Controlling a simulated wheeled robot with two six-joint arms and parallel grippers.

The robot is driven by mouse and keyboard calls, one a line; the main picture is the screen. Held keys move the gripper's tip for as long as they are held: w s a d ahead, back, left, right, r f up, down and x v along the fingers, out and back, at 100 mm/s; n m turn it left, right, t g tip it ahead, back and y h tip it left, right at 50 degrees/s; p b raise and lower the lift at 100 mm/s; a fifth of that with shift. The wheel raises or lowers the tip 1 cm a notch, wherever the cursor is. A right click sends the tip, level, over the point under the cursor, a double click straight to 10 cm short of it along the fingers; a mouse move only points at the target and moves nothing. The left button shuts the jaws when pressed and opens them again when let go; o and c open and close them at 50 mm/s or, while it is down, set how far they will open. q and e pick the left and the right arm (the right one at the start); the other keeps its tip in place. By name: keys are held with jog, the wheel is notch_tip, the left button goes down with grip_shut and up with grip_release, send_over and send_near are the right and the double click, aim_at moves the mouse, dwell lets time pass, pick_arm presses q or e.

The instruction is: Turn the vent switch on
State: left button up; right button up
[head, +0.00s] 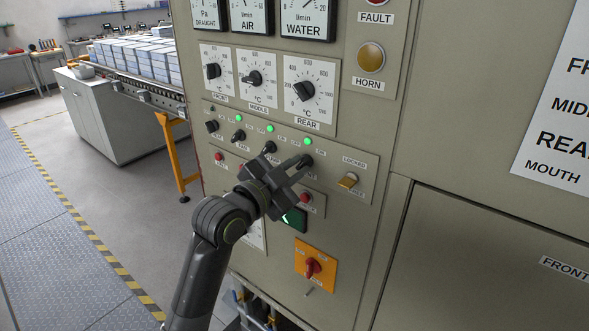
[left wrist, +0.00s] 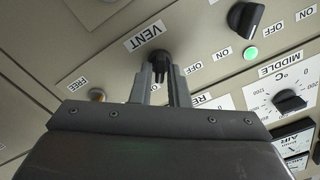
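The vent switch (head: 305,160) is a black rotary knob at the right end of a row of similar knobs on the grey control panel. In the left wrist view, which is upside down, the vent switch (left wrist: 157,57) stands beside its VENT label (left wrist: 145,36). My left gripper (head: 297,166) is at the knob; in the left wrist view its fingertips (left wrist: 158,78) stand on either side of the knob with a gap between the fingers. Contact with the knob cannot be made out. A lit green lamp (head: 307,141) is above the switch. My right gripper is out of view.
A brass LOCKED/FREE switch (head: 348,181) sits right of the vent switch. A red button (head: 306,198), a green switch (head: 294,219) and an orange-backed red rotary switch (head: 313,266) are below. Temperature dials (head: 309,91) are above. Open floor lies left of the panel.

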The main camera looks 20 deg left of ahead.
pick_arm(q)
jog(key=shift+o, duration=1.4)
jog(key=shift+s, duration=0.1)
jog(key=p+v, duration=0.7)
jog(key=v, duration=1)
jog(key=shift+p, duration=0.4)
jog(key=shift+s+a, duration=0.1)
